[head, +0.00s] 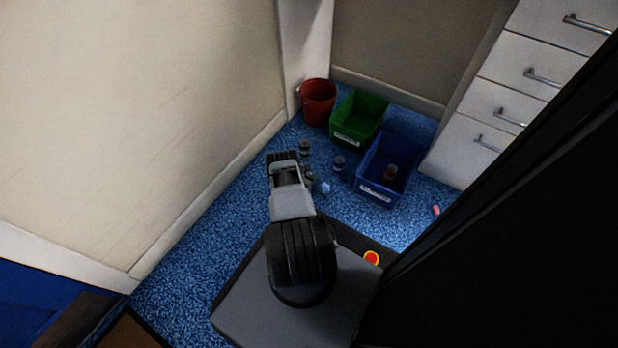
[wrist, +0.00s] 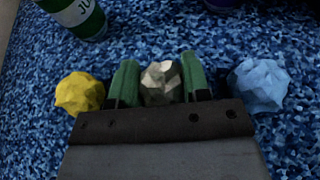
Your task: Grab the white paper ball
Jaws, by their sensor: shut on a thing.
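In the wrist view the crumpled white paper ball (wrist: 161,82), greyish in shadow, sits between the two green fingers of my gripper (wrist: 160,78). The fingers are shut on it, one on each side. Its lower part is hidden by the gripper body. A yellow paper ball (wrist: 79,93) lies just left of the fingers, and a light blue paper ball (wrist: 258,84) lies just right. In the head view the light blue ball (head: 325,188) shows beside my arm; I cannot make out the white ball there.
A green labelled bottle (wrist: 75,15) is ahead left, also in the head view (head: 305,147). A purple-blue container (head: 338,163) stands nearby. Beyond are a red bucket (head: 318,102), a green bin (head: 359,118) and a blue bin (head: 378,190) holding a brown jar (head: 390,173). Drawers (head: 500,117) stand right.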

